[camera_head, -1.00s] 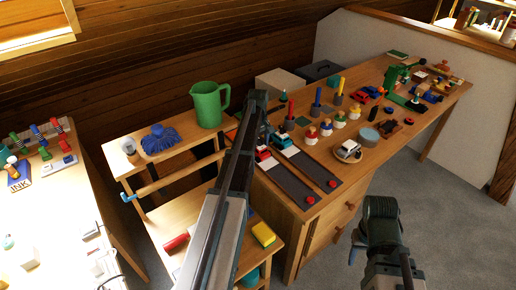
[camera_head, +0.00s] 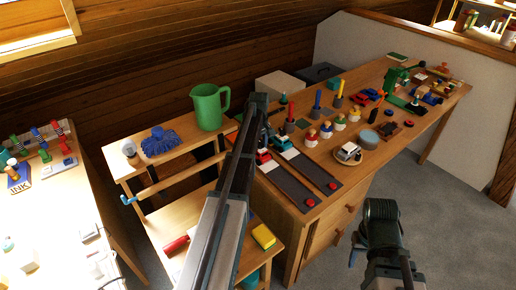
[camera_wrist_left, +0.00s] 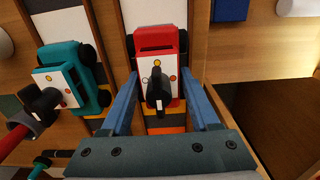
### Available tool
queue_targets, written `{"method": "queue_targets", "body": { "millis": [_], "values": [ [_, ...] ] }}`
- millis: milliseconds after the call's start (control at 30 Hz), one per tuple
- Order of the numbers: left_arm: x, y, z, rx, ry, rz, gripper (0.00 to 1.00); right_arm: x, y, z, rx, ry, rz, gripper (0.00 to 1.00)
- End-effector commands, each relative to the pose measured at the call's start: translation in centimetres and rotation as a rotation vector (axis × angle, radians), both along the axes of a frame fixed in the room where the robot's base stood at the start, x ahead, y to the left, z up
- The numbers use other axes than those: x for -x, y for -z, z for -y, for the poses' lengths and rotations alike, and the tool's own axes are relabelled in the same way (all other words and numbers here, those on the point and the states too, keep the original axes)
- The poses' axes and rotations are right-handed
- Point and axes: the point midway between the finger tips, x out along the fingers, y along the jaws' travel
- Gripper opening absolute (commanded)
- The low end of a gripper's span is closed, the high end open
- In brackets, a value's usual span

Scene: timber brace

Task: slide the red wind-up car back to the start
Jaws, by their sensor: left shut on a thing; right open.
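The red wind-up car (camera_wrist_left: 160,39), with a white top panel and a dark winding key, sits between the two blue fingers of my left gripper (camera_wrist_left: 163,105) in the left wrist view. The gripper is shut on it. A teal car (camera_wrist_left: 72,75) stands beside it on the left. In the head view my left arm comes in over the bench and hides part of the left gripper (camera_head: 254,118); a bit of the red car (camera_head: 262,157) shows beside it. Dark track lanes (camera_head: 293,186) run to red buttons. My right gripper (camera_head: 378,212) is open and empty, in front of the bench.
A green jug (camera_head: 209,107) and a blue cloth-like thing (camera_head: 160,141) are on the stand at left. A yellow block (camera_head: 263,236) lies lower down. Grey floor is clear at right.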

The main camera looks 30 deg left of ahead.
Motion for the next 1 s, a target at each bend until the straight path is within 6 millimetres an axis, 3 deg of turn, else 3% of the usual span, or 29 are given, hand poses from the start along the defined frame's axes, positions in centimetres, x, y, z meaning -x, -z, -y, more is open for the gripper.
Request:
{"method": "queue_targets", "body": {
  "millis": [167,600,800,1000],
  "values": [
    [1.6,0.0,3.1,0.000,0.003,0.000,0.00,0.0,0.0,0.0,0.000,0.000,0.000,0.50],
    [6.3,0.0,14.5,0.000,0.004,0.000,0.00,0.0,0.0,0.0,0.000,0.000,0.000,0.50],
    [7.7,0.0,18.0,0.000,0.003,0.000,0.00,0.0,0.0,0.0,0.000,0.000,0.000,0.50],
    [8.3,0.0,19.8,0.000,0.000,0.000,0.00,0.0,0.0,0.0,0.000,0.000,0.000,0.50]
  ]
}}
